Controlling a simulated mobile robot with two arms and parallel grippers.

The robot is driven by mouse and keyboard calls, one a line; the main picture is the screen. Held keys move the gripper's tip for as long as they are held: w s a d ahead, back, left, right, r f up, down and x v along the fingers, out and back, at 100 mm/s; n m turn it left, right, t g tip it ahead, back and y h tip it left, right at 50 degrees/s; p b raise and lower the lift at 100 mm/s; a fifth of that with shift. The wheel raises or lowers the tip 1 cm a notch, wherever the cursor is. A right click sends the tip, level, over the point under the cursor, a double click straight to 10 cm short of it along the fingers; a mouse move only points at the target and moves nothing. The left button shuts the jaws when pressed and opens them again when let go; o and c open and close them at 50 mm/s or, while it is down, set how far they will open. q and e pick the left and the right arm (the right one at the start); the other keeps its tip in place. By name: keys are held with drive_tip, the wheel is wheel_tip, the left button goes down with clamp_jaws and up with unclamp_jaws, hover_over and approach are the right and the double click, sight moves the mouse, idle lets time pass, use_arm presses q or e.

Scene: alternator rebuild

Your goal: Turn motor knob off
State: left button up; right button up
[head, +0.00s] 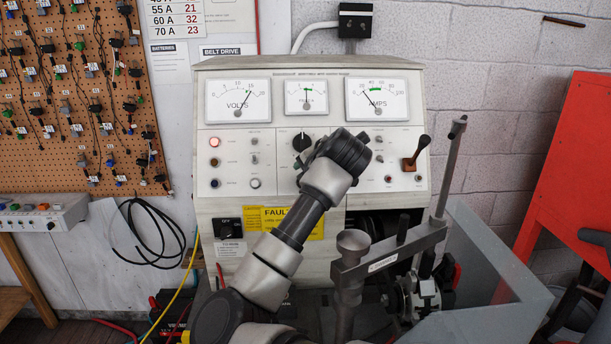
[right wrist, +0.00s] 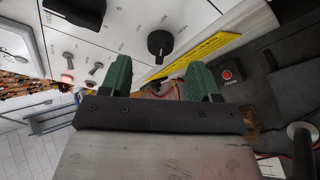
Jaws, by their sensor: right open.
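The black round knob (head: 301,141) is on the tester's front panel, below the middle meter. My left gripper is not in view.
A red lamp (head: 214,142) glows at the panel's left. A lever with a brown base (head: 410,164) sticks out at right. A grey clamp arm (head: 385,255) stands in front of the lower panel. A yellow label (head: 252,218) is below.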

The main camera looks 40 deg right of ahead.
drive_tip(key=shift+p+x, duration=0.4)
drive_tip(key=shift+x, duration=1.5)
drive_tip(key=c, duration=0.9)
drive_tip(key=n+g+b, duration=0.1)
drive_tip(key=n+b, duration=0.2)
drive_tip(key=b, duration=0.2)
drive_tip(key=n+g+b, duration=0.1)
drive_tip(key=n+b, duration=0.2)
drive_tip(key=b, duration=0.1)
drive_tip(key=shift+w+f+h+b, duration=0.1)
drive_tip(key=shift+f+h+b, duration=0.05)
drive_tip(key=shift+h+b, duration=0.2)
drive_tip(key=shift+a+r+n+g+h+b, duration=0.15)
drive_tip(key=shift+n+g+h+b, duration=0.2)
drive_tip(key=shift+n+b, duration=0.6)
drive_tip(key=shift+d+r+n+g+h+b, duration=0.1)
drive_tip(key=shift+n+g+h+b, duration=0.2)
drive_tip(key=shift+n+b, duration=0.6)
drive_tip(key=shift+w+n, duration=0.1)
drive_tip(key=shift+n, duration=0.15)
drive_tip(key=o, duration=0.9)
